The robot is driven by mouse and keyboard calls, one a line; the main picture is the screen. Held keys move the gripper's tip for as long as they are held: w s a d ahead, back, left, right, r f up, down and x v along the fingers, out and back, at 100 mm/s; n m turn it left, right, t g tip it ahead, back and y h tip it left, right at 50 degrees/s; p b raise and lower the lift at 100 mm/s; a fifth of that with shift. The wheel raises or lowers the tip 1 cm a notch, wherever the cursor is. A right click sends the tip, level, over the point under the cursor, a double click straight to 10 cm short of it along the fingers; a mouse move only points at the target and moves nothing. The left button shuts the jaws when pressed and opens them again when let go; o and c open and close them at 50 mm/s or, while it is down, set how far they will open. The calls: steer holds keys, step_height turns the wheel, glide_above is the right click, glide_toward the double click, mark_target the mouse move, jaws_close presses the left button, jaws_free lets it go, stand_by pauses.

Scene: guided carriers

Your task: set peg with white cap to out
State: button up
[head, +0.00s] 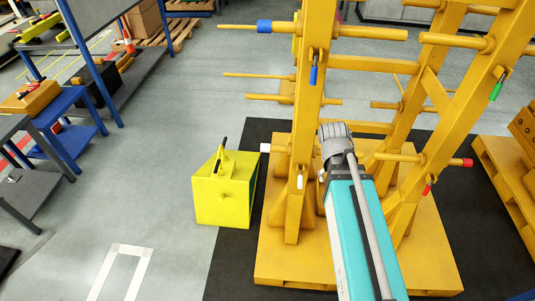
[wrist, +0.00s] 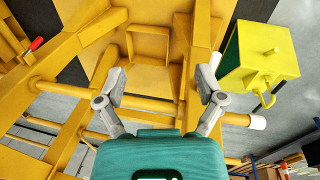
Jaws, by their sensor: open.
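The peg with the white cap (head: 265,147) sticks out a short way on the left side of the yellow rack's near post (head: 305,90). In the wrist view its white cap (wrist: 257,122) is right of my gripper, and the yellow peg runs across behind the fingers. A white-handled pin (head: 300,182) hangs on the post below the peg. My gripper (wrist: 160,74) is open, its two grey fingers spread, with nothing held. In the head view it is at the rack, right of the post, and its fingertips are hidden. Contact with the peg cannot be told.
A yellow-green box (head: 222,200) with a handle stands on the floor left of the rack. Other pegs have a blue cap (head: 264,26) and a red cap (head: 468,162). Rack posts and braces crowd my arm. Clear floor lies farther left, before a blue workbench (head: 70,140).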

steer(key=w+a+f+n+t+h+b, duration=0.1)
steer(key=w+a+f+h+b, duration=0.1)
steer(key=b, duration=0.4)
steer(key=w+a+f+n+t+h+b, duration=0.1)
steer(key=w+a+f+h+b, duration=0.2)
steer(key=w+a+f+b, duration=0.1)
steer(key=w+a+f+n+t+h+b, duration=0.1)
steer(key=w+a+f+t+h+b, duration=0.1)
steer(key=w+f+b, duration=0.3)
steer(key=shift+w+a+f+h+b, duration=0.2)
steer(key=shift+a+b, duration=0.25)
steer(key=shift+b, duration=0.3)
steer(key=shift+s+a+f+h+b, duration=0.1)
steer(key=shift+a+h+b, duration=0.25)
steer(key=shift+b, duration=0.35)
steer(key=w+a+f+n+t+h+b, duration=0.1)
steer(key=w+a+t+b, duration=0.1)
steer(key=a+b, duration=0.35)
steer(key=w+a+f+n+t+h+b, duration=0.1)
steer(key=w+a+f+t+h+b, duration=0.1)
steer(key=a+t+b, duration=0.3)
steer(key=n+t+h+b, duration=0.1)
steer(key=t+h+b, duration=0.1)
steer(key=b, duration=0.4)
glide_toward(269, 148)
steer(key=a, duration=0.1)
steer(key=s+a+f, duration=0.1)
steer(key=a, duration=0.1)
steer(key=shift+s+f+y, duration=0.25)
